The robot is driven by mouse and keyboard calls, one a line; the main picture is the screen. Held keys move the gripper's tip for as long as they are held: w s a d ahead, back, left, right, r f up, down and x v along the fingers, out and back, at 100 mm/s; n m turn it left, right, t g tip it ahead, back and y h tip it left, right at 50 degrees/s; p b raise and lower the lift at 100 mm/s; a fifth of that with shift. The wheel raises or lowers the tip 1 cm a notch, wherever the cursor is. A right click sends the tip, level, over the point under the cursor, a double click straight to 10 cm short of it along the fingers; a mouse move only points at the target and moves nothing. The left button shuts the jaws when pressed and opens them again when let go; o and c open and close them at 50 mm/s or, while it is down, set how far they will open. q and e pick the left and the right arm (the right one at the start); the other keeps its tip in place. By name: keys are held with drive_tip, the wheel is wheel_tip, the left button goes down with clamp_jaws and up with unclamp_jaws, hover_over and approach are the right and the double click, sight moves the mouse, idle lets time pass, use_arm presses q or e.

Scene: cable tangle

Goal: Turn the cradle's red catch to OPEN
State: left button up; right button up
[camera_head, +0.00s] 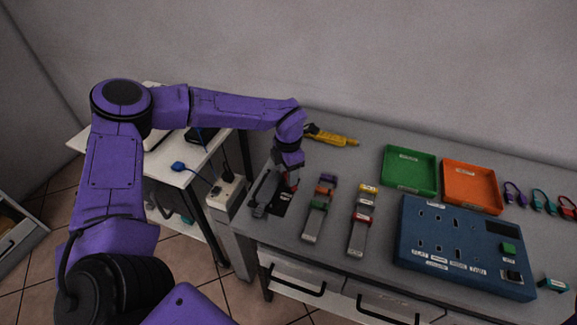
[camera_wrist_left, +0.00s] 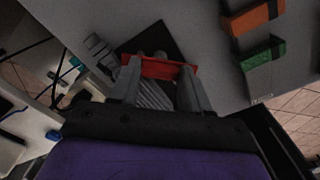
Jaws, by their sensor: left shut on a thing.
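The cradle (camera_head: 281,204) is a dark plate with grey parts near the left end of the grey table. It also shows in the left wrist view (camera_wrist_left: 178,45). My left gripper (camera_wrist_left: 158,82) points down at the cradle and is shut on the red catch, one finger at each end of the bar. In the head view, the wrist hides much of the catch. No OPEN marking is readable. My right gripper is out of view.
Two strips with coloured clips (camera_head: 319,210) (camera_head: 362,222) lie right of the cradle. A blue panel (camera_head: 465,248), a green tray (camera_head: 410,189) and an orange tray (camera_head: 499,207) stand further right. A yellow tool (camera_head: 330,136) lies behind. A white power box (camera_head: 226,192) is left.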

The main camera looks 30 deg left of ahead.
use_arm(q)
drive_tip(key=m+p, duration=0.3)
drive_tip(key=m, duration=0.2)
drive_tip(key=shift+r, duration=0.2)
drive_tip(key=shift+w+f+m+p, duration=0.1)
drive_tip(key=shift+m+p, duration=0.7)
drive_tip(key=shift+m, duration=1.3)
drive_tip(key=o, duration=1)
drive_tip(key=shift+o, duration=0.3)
wheel_tip(320, 180, up, 10)
drive_tip(key=b, duration=0.1)
drive_tip(key=shift+r+b, duration=0.25)
drive_tip(key=shift+b, duration=0.1)
